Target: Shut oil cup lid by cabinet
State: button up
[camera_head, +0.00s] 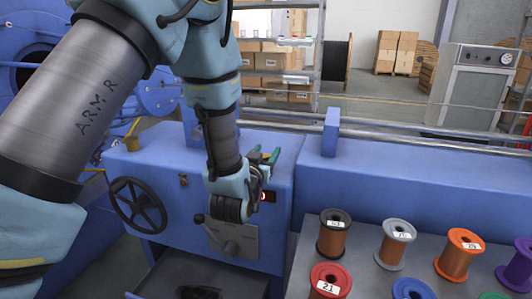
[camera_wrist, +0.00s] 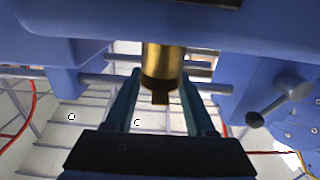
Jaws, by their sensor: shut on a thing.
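The brass oil cup (camera_wrist: 162,62) shows in the wrist view as a short cylinder with a small tab at its lower end. My gripper (camera_wrist: 161,78) has one dark finger on each side of it and is shut on it. I cannot tell which part of the cup is the lid, or how far it is shut. The cup is mostly hidden there by the gripper.
Another brass fitting (camera_head: 132,143) stands on the housing at left, above a black handwheel (camera_head: 137,205). A lever with a dark knob (camera_wrist: 255,119) is right of the gripper. Several wire spools stand on a grey table (camera_head: 313,245). A grey cabinet (camera_head: 472,88) stands at back right.

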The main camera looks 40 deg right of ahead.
grip_shut()
jog(key=f+b, duration=0.1)
jog(key=b, duration=0.1)
jog(key=shift+h+b, duration=0.3)
jog(key=shift+b, duration=0.05)
jog(key=b, duration=0.2)
jog(key=shift+f+t+h+b, duration=0.1)
jog(key=shift+t+h+b, duration=0.2)
jog(key=shift+t+b, duration=0.1)
jog(key=h+b, duration=0.1)
jog(key=b, duration=0.2)
jog(key=shift+s+a+t+b, duration=0.1)
jog(key=shift+t+b, duration=0.2)
jog(key=shift+b, duration=0.35)
jog(key=shift+h+b, duration=0.3)
jog(key=shift+r, duration=0.25)
jog(key=o, duration=0.7)
grip_release()
jog(key=shift+a, duration=0.1)
